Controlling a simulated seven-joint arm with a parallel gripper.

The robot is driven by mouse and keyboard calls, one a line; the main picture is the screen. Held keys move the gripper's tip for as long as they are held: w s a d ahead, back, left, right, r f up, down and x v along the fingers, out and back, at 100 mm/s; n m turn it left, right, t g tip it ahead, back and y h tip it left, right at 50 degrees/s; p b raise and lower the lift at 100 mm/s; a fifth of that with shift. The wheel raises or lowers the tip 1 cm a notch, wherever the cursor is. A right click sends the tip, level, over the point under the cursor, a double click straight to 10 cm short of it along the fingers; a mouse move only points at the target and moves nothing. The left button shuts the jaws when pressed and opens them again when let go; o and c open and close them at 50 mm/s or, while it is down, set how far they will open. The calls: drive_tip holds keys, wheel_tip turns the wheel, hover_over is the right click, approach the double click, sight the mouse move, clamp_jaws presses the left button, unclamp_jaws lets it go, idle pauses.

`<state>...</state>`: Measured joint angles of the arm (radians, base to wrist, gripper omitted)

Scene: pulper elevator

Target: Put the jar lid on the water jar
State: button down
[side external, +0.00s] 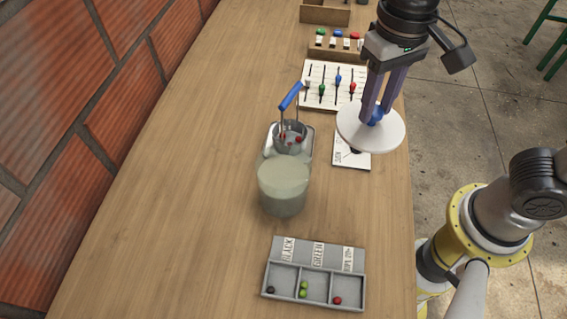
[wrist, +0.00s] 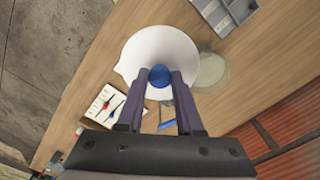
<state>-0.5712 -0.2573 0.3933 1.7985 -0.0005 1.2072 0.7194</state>
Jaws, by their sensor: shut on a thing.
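The jar lid (side external: 356,128) is a white disc with a blue knob. My gripper (side external: 375,116) is shut on the blue knob and holds the lid in the air, to the right of the jar and above the table's right side. In the wrist view the lid (wrist: 160,48) fills the upper middle, with the knob between the fingertips (wrist: 160,82). The water jar (side external: 283,186) is a clear, wide jar with cloudy greenish content, standing on the table with its top uncovered. In the wrist view the jar (wrist: 212,72) is partly hidden behind the lid.
A metal tray (side external: 268,152) with a blue-handled basket (side external: 290,137) stands just behind the jar. A grey sorting box (side external: 315,273) with small balls lies in front. A slider board (side external: 318,78) and a card (side external: 345,162) lie near the lid. The table's left side is clear.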

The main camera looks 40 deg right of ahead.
sight(372, 139)
drive_tip(key=shift+s+a+r+n, duration=0.6)
drive_tip(key=shift+s+a+r, duration=0.45)
drive_tip(key=shift+s, duration=0.15)
drive_tip(key=shift+s+a+r, duration=0.1)
drive_tip(key=shift+s+a, duration=0.1)
drive_tip(key=shift+a, duration=0.05)
drive_tip(key=shift+w+a, duration=0.1)
drive_tip(key=shift+a, duration=0.2)
drive_tip(key=w+a+f, duration=0.8)
drive_tip(key=w+f, duration=0.2)
drive_tip(key=f, duration=0.3)
drive_tip(key=shift+a, duration=0.35)
drive_tip(key=c, duration=0.6)
unclamp_jaws()
drive_tip(key=shift+f, duration=0.1)
drive_tip(key=shift+o, duration=0.2)
drive_tip(key=shift+w, duration=0.1)
drive_tip(key=shift+r, duration=0.2)
